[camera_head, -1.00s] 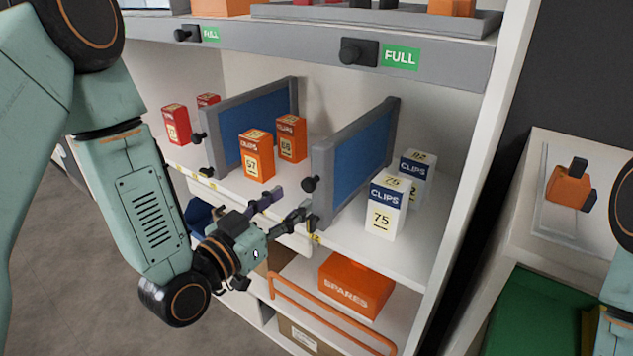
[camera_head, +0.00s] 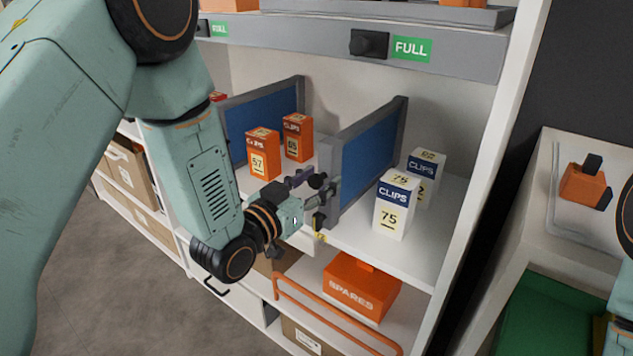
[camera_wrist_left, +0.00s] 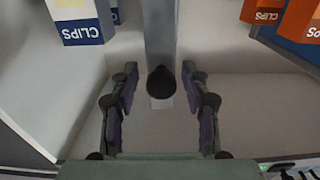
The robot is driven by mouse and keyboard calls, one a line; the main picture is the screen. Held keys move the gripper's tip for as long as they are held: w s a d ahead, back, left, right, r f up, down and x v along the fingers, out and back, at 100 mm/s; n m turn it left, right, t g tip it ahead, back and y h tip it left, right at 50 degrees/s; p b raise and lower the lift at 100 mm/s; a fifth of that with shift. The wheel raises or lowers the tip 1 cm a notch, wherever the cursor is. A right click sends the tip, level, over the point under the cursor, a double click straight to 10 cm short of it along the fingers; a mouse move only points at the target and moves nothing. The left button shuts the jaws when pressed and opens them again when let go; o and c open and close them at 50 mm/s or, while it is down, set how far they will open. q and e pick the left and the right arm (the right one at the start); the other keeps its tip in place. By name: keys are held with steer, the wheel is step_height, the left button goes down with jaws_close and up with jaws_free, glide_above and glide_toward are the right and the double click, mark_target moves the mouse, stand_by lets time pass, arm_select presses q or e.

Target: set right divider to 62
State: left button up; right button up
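The right divider (camera_head: 367,155) is a blue panel in a grey frame, standing upright on the shelf between the orange and white clips boxes. Its black knob (camera_head: 318,181) sits on its front edge. My left gripper (camera_head: 318,184) is at the knob with its fingers apart. In the left wrist view the knob (camera_wrist_left: 161,82) appears between the open fingers, with a gap on each side. A yellow mark (camera_head: 320,237) on the shelf's front edge is below the divider; its number is unreadable. My right gripper is out of view.
White boxes marked 75 (camera_head: 394,208) and another behind (camera_head: 426,172) stand right of the divider. Orange boxes 57 (camera_head: 262,155) and 65 (camera_head: 298,140) stand left, beside the left divider (camera_head: 262,112). An orange SPARES box (camera_head: 360,288) sits below.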

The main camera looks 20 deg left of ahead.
arm_select(q)
jaws_close()
steer(key=shift+w+a, duration=0.1)
steer(key=shift+a, duration=0.05)
stand_by(0.4)
steer(key=shift+w+a, duration=0.1)
steer(key=shift+a, duration=0.15)
steer(key=w+a+p, duration=0.2)
steer(key=a, duration=0.5)
steer(key=w+a+p, duration=0.2)
steer(key=w+a, duration=0.1)
steer(key=a, duration=0.4)
steer(key=shift+w+a, duration=0.15)
steer(key=shift+a, duration=0.2)
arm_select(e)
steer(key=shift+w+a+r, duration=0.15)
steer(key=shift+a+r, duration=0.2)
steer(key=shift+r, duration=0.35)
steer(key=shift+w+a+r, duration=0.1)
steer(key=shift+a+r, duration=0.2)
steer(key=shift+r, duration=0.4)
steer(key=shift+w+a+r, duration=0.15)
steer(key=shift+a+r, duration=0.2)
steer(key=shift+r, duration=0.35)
arm_select(q)
steer(key=shift+o, duration=0.6)
jaws_free()
steer(key=shift+a, duration=0.15)
